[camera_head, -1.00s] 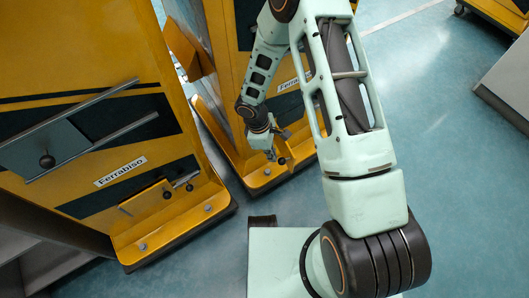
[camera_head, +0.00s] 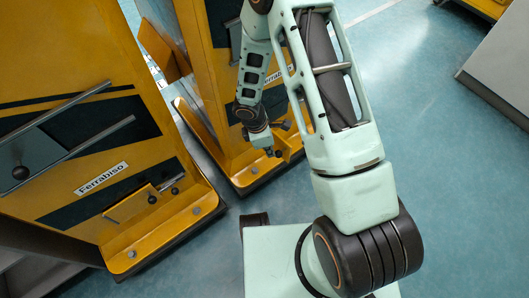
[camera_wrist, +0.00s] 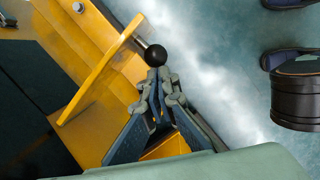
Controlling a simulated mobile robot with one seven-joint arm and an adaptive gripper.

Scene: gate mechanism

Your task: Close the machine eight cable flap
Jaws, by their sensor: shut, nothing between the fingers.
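A yellow flap (camera_wrist: 98,72) stands out from the yellow machine in the wrist view, seen nearly edge-on. A black ball knob (camera_wrist: 155,55) is beside its upper end. My gripper (camera_wrist: 160,78) is shut and empty, with its fingertips right below the knob; I cannot tell whether they touch it. In the head view my gripper (camera_head: 272,151) is low at the front of the middle yellow machine (camera_head: 205,75), by a small yellow plate (camera_head: 291,144). My arm hides part of that machine, and its number cannot be read.
A second yellow machine (camera_head: 60,95), labelled Ferrabiso, stands at the left with its own small yellow flap (camera_head: 128,206) and black knobs. A grey cabinet (camera_head: 500,75) stands at the right. Blue floor (camera_head: 420,150) is open between them.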

